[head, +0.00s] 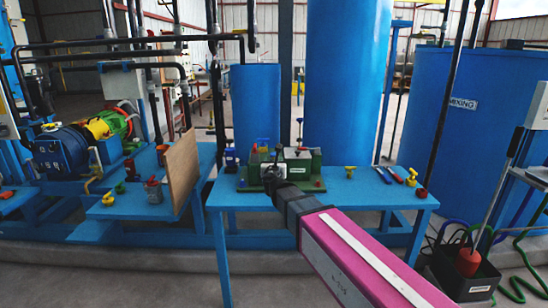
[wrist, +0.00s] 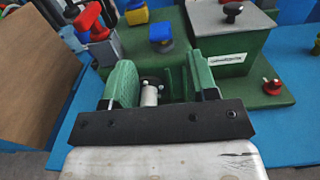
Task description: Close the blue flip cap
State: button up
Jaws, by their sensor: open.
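A green apparatus (head: 300,158) stands on the blue table, and its base plate shows in the wrist view (wrist: 270,98). In the head view my gripper (head: 274,178) hides part of the apparatus.
A green box with a black knob (wrist: 232,12) stands to the right of the cap. A wooden board (head: 182,172) stands left of the table.

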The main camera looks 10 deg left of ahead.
aim_at(274, 155)
jog(key=x, duration=0.7)
jog(key=shift+w, duration=0.2)
jog(key=c, duration=0.8)
